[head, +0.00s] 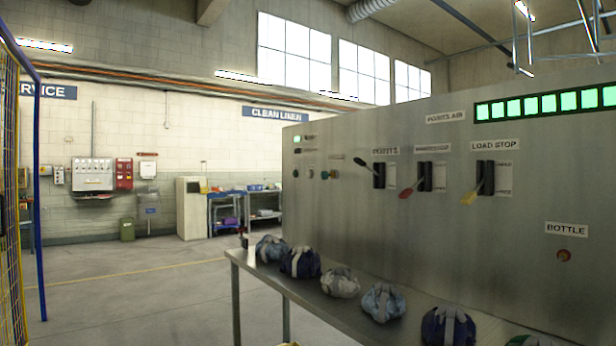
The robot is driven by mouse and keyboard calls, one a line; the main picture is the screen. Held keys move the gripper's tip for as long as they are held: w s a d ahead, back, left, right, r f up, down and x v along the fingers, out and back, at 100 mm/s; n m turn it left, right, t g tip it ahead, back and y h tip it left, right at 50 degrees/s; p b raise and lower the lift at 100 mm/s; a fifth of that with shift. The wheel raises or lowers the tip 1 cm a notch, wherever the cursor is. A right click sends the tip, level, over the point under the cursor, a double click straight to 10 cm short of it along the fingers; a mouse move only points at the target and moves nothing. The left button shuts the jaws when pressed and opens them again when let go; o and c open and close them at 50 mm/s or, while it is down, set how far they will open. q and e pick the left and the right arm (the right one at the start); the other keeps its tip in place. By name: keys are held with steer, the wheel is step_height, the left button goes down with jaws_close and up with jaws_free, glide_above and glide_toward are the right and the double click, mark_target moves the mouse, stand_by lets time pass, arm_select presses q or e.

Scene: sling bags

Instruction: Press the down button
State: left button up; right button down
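A large grey control panel (400,235) fills the right side of the head view. At its left end is a group of small buttons, among them a dark green one (324,174). Their labels are too small to read, so I cannot tell which is the down button. A round red button (564,256) sits under a "BOTTLE" label at the lower right. Three levers, with black (360,161), red (405,193) and yellow (468,198) ends, stand out from the panel's upper part. Neither of my grippers is in view.
A metal bench (262,272) runs along the panel's foot with several bundled sling bags (340,282) on it. Open floor (150,290) lies to the left. A blue post (39,190) and yellow mesh stand at the far left. A cabinet (191,208) stands by the back wall.

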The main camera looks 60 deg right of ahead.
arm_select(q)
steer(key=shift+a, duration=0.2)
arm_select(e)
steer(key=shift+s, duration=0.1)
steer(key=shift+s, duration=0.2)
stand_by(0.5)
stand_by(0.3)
arm_select(q)
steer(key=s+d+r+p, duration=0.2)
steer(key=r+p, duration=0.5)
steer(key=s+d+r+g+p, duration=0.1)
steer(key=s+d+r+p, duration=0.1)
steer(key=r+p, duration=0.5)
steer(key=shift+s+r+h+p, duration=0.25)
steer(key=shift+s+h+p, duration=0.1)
steer(key=shift+p, duration=0.1)
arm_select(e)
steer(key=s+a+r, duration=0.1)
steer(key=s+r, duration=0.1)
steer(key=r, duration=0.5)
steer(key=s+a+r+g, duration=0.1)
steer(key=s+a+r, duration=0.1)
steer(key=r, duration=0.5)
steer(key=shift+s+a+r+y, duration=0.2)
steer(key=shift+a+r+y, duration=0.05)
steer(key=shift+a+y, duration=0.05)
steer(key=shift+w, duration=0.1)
